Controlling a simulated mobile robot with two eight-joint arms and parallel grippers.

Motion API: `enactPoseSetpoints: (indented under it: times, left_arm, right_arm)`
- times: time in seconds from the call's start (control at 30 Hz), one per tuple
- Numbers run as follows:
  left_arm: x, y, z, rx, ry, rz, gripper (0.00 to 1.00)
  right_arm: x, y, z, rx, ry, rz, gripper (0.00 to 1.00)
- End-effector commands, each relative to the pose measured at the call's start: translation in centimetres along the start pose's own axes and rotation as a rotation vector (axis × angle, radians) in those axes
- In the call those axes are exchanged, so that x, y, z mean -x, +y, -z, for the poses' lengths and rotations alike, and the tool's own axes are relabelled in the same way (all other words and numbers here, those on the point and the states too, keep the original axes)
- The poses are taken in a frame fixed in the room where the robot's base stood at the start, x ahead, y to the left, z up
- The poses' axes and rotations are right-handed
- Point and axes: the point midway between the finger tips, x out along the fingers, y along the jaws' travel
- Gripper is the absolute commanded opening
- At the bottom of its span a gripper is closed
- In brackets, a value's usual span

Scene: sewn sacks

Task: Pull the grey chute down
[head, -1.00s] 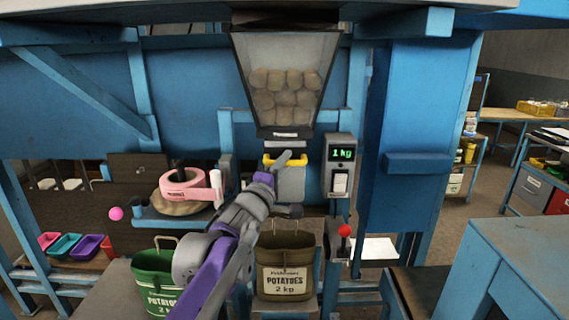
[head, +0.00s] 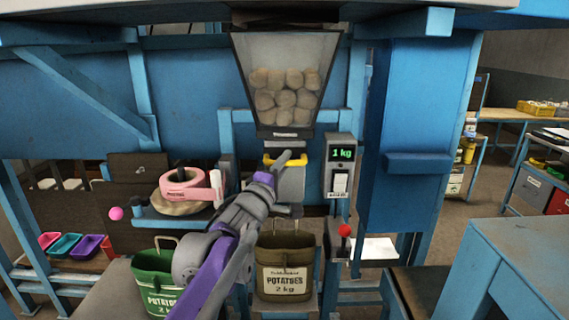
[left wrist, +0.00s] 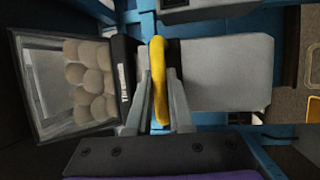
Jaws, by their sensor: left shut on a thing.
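The grey chute (head: 291,185) hangs below the potato hopper, with a yellow handle (head: 270,160) across its upper part. In the left wrist view the chute (left wrist: 215,75) is a plain grey panel, and the yellow handle (left wrist: 158,80) runs between my fingers. My left gripper (head: 288,158) is shut on this handle, just under the hopper mouth. My forearm hides part of the chute's left side in the head view. My right gripper is not in view.
The hopper (head: 285,55) holds several potatoes. A display (head: 341,154) reads 1 kg. A brown potato sack (head: 286,255) stands open below the chute, and a green sack (head: 152,270) stands to the left. A red-knobbed lever (head: 345,231) is at the right.

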Motion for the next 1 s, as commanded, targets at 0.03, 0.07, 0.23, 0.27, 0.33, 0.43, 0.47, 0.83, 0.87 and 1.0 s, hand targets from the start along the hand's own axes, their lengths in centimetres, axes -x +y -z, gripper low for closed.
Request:
enactPoseSetpoints:
  times: [0.03,0.07,0.23,0.27,0.33,0.43,0.47,0.83,0.87,1.0]
  left_arm:
    - [0.0,-0.1,0.0,0.0,0.0,-0.002,0.0]
    - [0.0,-0.2,0.0,0.001,-0.001,-0.001,0.0]
    - [0.3,-2.0,-0.1,0.002,0.0,0.002,0.0]
    - [0.4,-2.5,-0.2,0.003,0.0,0.003,0.0]
    - [0.7,-3.8,-0.2,0.003,0.001,0.004,0.0]
    - [1.0,-6.0,-0.4,0.002,0.001,0.005,0.0]
    - [1.1,-6.7,-0.5,0.002,0.0,0.005,0.0]
    - [2.5,-15.0,-1.1,0.001,0.0,0.003,0.0]
    - [2.6,-15.3,-1.1,0.001,0.0,0.003,0.0]
    - [2.7,-16.2,-1.2,0.0,0.0,0.002,0.0]
  right_arm:
    - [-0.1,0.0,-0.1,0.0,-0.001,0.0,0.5]
    - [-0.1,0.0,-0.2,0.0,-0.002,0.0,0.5]
    - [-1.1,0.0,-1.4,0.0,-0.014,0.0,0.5]
    - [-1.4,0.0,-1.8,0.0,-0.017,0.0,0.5]
    - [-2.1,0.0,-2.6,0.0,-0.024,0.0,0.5]
    - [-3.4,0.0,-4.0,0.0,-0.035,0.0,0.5]
    - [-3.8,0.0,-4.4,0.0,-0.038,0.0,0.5]
    - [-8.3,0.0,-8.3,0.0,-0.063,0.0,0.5]
    - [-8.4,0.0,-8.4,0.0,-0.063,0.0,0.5]
    - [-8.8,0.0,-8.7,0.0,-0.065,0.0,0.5]
